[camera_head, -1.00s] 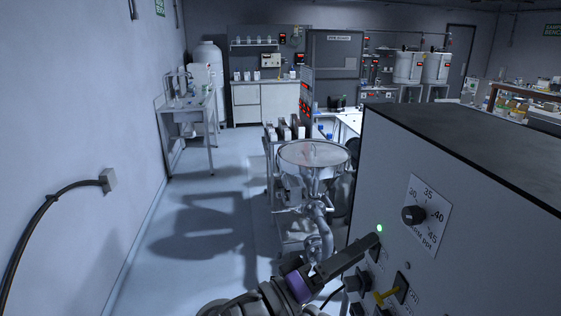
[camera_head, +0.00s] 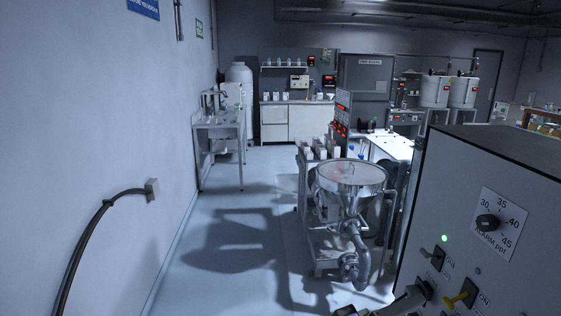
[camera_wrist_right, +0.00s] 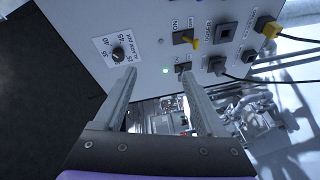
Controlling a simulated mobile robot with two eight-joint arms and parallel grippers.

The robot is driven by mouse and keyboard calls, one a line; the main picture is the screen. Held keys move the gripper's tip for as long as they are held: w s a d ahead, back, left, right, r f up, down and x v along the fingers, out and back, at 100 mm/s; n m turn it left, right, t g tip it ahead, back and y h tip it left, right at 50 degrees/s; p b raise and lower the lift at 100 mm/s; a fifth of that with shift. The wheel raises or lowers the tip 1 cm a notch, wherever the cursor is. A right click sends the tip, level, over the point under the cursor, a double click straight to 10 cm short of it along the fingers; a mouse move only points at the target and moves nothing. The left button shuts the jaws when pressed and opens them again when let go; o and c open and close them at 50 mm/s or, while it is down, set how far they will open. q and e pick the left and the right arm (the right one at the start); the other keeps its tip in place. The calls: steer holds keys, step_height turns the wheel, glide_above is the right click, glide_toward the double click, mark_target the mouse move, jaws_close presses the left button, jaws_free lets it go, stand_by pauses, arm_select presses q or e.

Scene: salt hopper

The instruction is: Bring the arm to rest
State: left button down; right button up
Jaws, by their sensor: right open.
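My right gripper (camera_wrist_right: 158,76) is open in the right wrist view, with its two grey fingers apart and nothing between them. Its fingers point toward the grey control box (camera_wrist_right: 85,15), which shows upside down there; I cannot tell how near they are. In the head view only a small grey piece of what seems to be my right arm shows at the bottom edge. The control box (camera_head: 440,180) stands at the right with a black dial (camera_head: 487,222), a lit green lamp (camera_head: 444,238), a dark switch (camera_head: 437,257) and a yellow-levered switch (camera_head: 463,297). My left gripper is not in view.
A steel hopper (camera_head: 350,178) on a low stand is left of the box. A black cable (camera_head: 80,245) hangs from the left wall. A side table (camera_head: 220,125) and a white bench (camera_head: 290,122) are farther back. The floor (camera_head: 205,270) at left is clear.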

steer(key=s+d+f+g+y, duration=0.2)
steer(key=d+f+y, duration=0.25)
steer(key=f, duration=0.45)
steer(key=s+a+f+m+y, duration=0.1)
steer(key=s+a+f+y, duration=0.2)
steer(key=f+y, duration=0.2)
steer(key=s+a+f+y, duration=0.3)
steer(key=f+y, duration=0.3)
steer(key=f, duration=0.6)
steer(key=shift+m+t, duration=0.4)
